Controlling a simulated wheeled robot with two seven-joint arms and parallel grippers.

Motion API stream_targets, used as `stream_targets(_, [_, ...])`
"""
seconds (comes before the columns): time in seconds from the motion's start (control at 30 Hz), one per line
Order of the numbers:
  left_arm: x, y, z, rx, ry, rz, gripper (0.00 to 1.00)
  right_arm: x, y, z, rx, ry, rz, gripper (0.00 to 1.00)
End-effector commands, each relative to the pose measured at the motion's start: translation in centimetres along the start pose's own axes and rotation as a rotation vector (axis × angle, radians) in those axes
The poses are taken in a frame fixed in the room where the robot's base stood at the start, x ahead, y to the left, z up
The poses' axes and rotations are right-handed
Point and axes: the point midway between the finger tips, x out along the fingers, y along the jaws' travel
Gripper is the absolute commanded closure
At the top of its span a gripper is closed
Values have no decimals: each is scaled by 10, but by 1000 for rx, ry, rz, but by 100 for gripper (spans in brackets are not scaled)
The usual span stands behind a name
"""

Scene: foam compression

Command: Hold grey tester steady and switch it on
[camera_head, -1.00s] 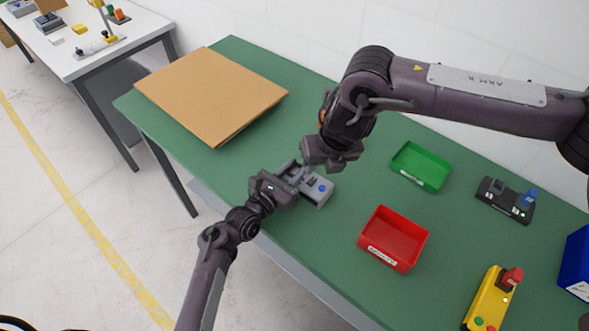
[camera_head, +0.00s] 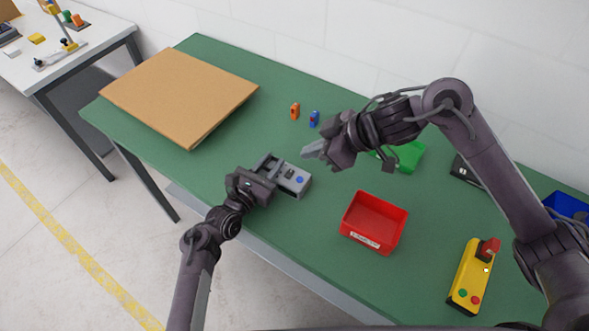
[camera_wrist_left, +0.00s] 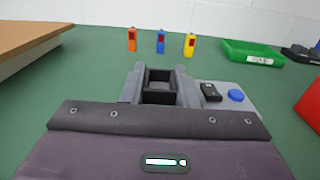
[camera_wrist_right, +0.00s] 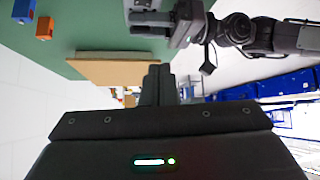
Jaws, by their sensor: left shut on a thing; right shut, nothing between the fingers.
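The grey tester (camera_head: 292,186) lies on the green table, with a blue round button (camera_head: 299,180) on top. My left gripper (camera_head: 273,174) is shut on the tester's left part. My right gripper (camera_head: 307,153) is shut and empty, above and behind the tester, apart from it. In the right wrist view its fingers (camera_wrist_right: 158,84) are together.
Small orange (camera_head: 295,111) and blue (camera_head: 314,118) blocks stand behind; a yellow one (camera_wrist_left: 190,45) shows in the left wrist view. Cardboard (camera_head: 180,92) lies left.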

Motion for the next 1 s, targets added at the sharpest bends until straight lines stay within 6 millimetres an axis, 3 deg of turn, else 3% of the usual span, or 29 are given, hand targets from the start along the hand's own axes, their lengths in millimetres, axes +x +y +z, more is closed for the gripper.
stream_targets(0.2, [0,-1,0,1,0,-2,100,-14,13,22,230,11,41,100])
stream_targets(0.63, [0,-1,0,1,-1,-2,100,-13,14,23,250,14,45,100])
stream_targets(0.77, [0,-1,0,1,-1,-2,100,0,14,22,251,16,42,100])
stream_targets(1.0, [0,-1,0,1,-1,-2,100,48,16,21,252,15,41,100])
